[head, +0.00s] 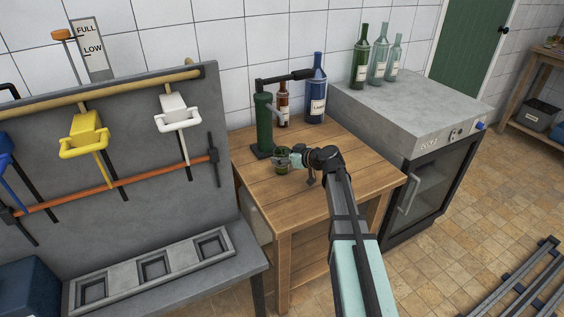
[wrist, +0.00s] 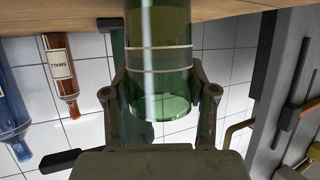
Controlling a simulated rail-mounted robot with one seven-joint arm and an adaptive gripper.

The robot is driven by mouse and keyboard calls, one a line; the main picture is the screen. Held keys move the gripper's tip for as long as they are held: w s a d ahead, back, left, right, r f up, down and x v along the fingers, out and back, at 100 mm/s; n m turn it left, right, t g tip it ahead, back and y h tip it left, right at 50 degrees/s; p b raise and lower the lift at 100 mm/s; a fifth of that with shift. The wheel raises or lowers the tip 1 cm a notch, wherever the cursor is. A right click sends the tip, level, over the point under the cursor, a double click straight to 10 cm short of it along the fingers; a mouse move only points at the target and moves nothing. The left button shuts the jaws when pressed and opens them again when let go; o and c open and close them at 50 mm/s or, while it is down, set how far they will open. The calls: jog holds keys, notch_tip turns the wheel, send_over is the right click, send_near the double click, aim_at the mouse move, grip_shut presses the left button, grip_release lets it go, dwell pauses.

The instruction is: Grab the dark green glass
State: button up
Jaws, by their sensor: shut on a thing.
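The dark green glass (head: 281,168) stands on the wooden table in front of the green lever device, partly hidden by my gripper (head: 287,159). In the wrist view, which is upside down, the glass (wrist: 158,50) is translucent green with two pale rings. My gripper (wrist: 160,84) has one finger on each side of it and is shut on it. The glass looks upright, with its base at or very near the table top; I cannot tell whether it touches.
A green lever device (head: 264,124), a brown bottle (head: 283,108) and a blue bottle (head: 316,92) stand behind the glass on the wooden table (head: 322,205). Several green bottles stand on the grey appliance (head: 425,112) at right. A grey tool panel (head: 130,140) stands at left.

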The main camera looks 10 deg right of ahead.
jog(key=shift+r, duration=0.15)
notch_tip(320, 180, up, 10)
jog(key=shift+f, duration=0.25)
dwell(0.8)
jog(key=shift+r, duration=0.1)
dwell(0.3)
